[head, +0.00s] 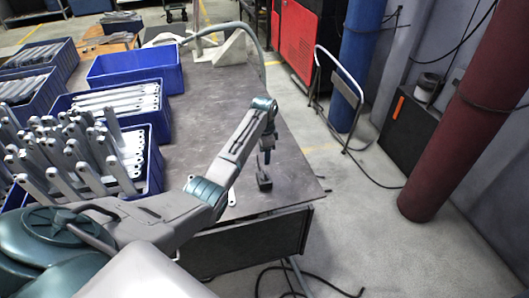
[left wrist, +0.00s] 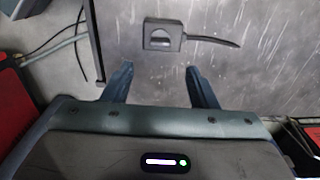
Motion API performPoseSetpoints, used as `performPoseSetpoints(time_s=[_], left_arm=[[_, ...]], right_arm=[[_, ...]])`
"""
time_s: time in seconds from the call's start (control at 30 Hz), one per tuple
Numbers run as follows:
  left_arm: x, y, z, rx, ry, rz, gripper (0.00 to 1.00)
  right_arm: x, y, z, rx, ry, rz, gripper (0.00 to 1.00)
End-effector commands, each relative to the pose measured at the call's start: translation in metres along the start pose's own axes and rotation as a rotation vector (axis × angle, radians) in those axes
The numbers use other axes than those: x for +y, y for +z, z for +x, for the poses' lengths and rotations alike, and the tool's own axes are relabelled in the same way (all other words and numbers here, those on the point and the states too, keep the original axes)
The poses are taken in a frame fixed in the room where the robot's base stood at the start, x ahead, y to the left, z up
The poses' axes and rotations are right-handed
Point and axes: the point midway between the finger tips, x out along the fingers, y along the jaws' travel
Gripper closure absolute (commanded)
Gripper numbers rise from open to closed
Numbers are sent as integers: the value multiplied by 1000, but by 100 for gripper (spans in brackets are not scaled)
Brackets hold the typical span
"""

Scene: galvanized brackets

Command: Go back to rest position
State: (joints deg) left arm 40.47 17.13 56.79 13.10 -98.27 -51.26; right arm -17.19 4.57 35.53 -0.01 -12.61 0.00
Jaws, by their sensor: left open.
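My left arm reaches across the dark table (head: 200,110) from the left. My left gripper (head: 266,156) points down over the table near its right edge. In the left wrist view the two fingers of the left gripper (left wrist: 160,82) stand apart with nothing between them. A small black block with a slot and a dark tail (left wrist: 162,38) lies on the table just beyond the fingertips, apart from them. My right gripper is not in view.
Blue bins of grey metal brackets (head: 158,170) crowd the table's left side; an empty-looking blue bin (head: 135,70) stands behind. A pale bracket end (head: 232,198) shows beside my arm. The table's middle is mostly clear. A metal stand (head: 340,95) is on the floor at right.

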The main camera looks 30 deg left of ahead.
Motion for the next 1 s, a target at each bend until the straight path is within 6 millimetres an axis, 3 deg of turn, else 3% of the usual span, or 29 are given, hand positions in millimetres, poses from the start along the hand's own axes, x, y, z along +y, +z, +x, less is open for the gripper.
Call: performPoseSetpoints(time_s=[0.2, 0.7, 0.87, 1.0], left_arm=[[0, 0, -8, 0, 0, 0, 47], [4, 1, -4, -2, -3, -3, 47], [32, 12, 22, -8, -34, -37, 47], [79, 31, 52, 0, -81, -97, 47]], right_arm=[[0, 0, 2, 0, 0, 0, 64], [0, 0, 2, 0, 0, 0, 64], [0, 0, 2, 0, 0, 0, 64], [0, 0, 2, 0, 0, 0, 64]])
